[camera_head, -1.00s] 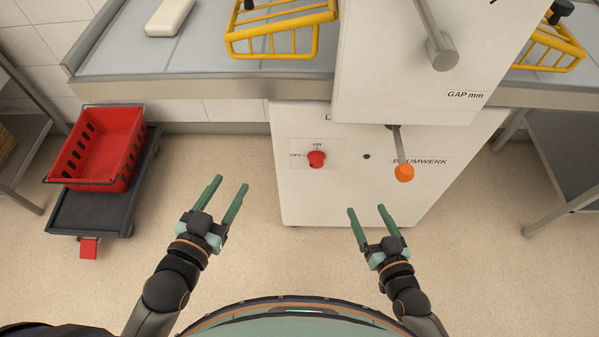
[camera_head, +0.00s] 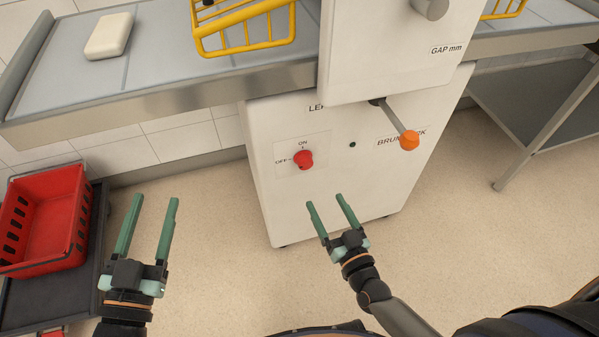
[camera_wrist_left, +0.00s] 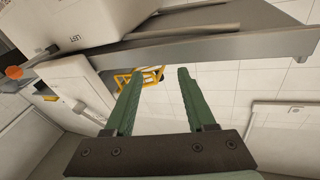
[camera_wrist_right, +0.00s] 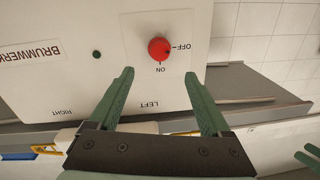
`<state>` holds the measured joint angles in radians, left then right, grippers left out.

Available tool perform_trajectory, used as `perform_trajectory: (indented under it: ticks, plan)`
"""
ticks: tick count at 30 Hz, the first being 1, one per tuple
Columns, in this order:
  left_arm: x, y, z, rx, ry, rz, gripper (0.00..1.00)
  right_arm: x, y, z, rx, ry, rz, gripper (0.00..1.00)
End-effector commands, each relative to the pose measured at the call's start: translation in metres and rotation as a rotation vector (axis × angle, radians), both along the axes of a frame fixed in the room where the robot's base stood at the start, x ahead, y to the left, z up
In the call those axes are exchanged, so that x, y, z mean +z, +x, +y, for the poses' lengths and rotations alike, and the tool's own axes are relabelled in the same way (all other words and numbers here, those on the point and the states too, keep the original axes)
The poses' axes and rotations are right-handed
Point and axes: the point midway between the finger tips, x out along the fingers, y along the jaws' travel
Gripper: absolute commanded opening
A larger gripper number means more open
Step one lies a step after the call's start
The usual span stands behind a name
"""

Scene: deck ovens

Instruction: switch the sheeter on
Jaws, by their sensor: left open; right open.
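The sheeter (camera_head: 290,190) is a white cabinet in front of me. Its red rotary knob (camera_head: 303,159) sits on a white plate, with ON printed above it and OFF to its left; which mark it points at I cannot tell. A small dark green lamp (camera_head: 352,144) is right of the knob. My right gripper (camera_head: 325,200) is open and empty, below and slightly right of the knob, apart from it. In the right wrist view the knob (camera_wrist_right: 159,49) shows between and beyond the fingertips. My left gripper (camera_head: 155,198) is open and empty, well left of the cabinet.
An orange-tipped lever (camera_head: 409,140) sticks out right of the knob. The conveyor bed (camera_head: 170,80) with a yellow guard (camera_head: 245,35) overhangs the cabinet. A red crate (camera_head: 45,255) on a dark trolley stands at left. The floor before the cabinet is clear.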

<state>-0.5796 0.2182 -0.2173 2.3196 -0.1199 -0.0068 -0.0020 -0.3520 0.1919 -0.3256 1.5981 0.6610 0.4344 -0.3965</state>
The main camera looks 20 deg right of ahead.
Motion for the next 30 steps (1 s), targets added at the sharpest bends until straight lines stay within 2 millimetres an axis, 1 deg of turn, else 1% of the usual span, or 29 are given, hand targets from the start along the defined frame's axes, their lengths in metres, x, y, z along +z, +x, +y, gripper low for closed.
perform_trajectory:
  ticks: [5, 11, 15, 21, 24, 30]
  plan:
    - [0.016, -0.002, -0.001, -0.010, 0.000, -0.072, 0.56, 0.000, 0.017, 0.001, -0.003, 0.002, -0.004, 0.82]
    - [0.056, -0.011, -0.004, -0.035, -0.001, -0.244, 0.56, 0.000, 0.052, 0.006, -0.002, 0.002, -0.005, 0.82]
    - [0.084, -0.023, -0.007, -0.058, 0.000, -0.373, 0.56, 0.000, 0.075, 0.008, -0.002, 0.003, -0.005, 0.82]
    - [0.119, -0.044, -0.011, -0.091, 0.002, -0.545, 0.56, -0.001, 0.102, 0.011, -0.001, 0.002, -0.003, 0.82]
    - [0.131, -0.054, -0.013, -0.104, 0.001, -0.610, 0.56, -0.001, 0.112, 0.012, -0.001, 0.001, -0.002, 0.82]
    - [0.145, -0.066, -0.015, -0.120, 0.003, -0.681, 0.56, 0.000, 0.122, 0.013, -0.001, 0.002, -0.001, 0.82]
